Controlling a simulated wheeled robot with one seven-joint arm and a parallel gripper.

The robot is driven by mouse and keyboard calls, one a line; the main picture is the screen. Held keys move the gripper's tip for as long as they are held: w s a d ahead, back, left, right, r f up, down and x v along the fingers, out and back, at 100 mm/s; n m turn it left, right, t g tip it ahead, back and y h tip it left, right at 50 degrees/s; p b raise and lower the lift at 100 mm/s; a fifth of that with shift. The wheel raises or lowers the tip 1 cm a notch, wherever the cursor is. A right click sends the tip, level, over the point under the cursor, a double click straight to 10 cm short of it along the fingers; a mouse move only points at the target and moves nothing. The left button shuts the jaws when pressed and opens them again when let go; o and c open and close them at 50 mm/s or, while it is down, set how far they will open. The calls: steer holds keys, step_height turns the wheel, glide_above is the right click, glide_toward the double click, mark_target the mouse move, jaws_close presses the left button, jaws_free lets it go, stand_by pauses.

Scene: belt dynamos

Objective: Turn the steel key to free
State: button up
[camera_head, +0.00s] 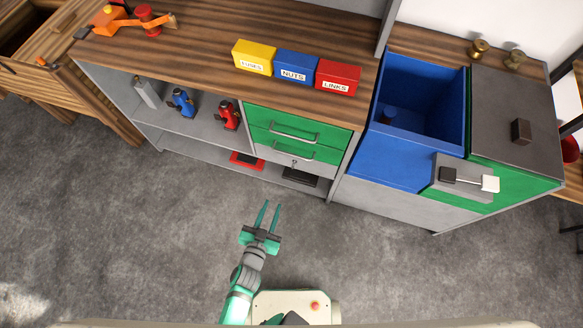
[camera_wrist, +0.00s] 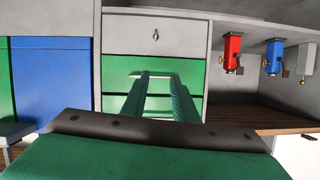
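A small steel key (camera_head: 294,163) sits in the grey panel (camera_head: 268,153) below the two green drawers of the workbench. In the wrist view, which is upside down, the key (camera_wrist: 155,35) shows near the top on the grey panel (camera_wrist: 125,35). It hangs roughly upright in the picture; its exact turn angle is too small to tell. My gripper (camera_head: 270,204) is over the floor in front of the bench, apart from the key. Its two green fingers (camera_wrist: 160,75) are apart with nothing between them. In the wrist view they overlap the green drawer fronts.
Green drawers (camera_head: 300,123) have bar handles. Red (camera_head: 229,116) and blue (camera_head: 182,103) devices stand on the open shelf at left. A red tray (camera_head: 246,161) and a black tray (camera_head: 300,176) lie low under the bench. A blue bin (camera_head: 430,110) is at right. Grey floor (camera_head: 130,230) is clear.

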glide_toward(293, 167)
steer(key=shift+n+g+h, duration=0.3)
steer(key=shift+g, duration=0.1)
steer(key=x, duration=0.7)
steer(key=shift+w+a+r, duration=0.15)
steer(key=shift+a+r, duration=0.1)
steer(key=shift+a, duration=0.05)
steer(key=shift+x, duration=1.25)
steer(key=shift+a, duration=0.1)
jaws_close()
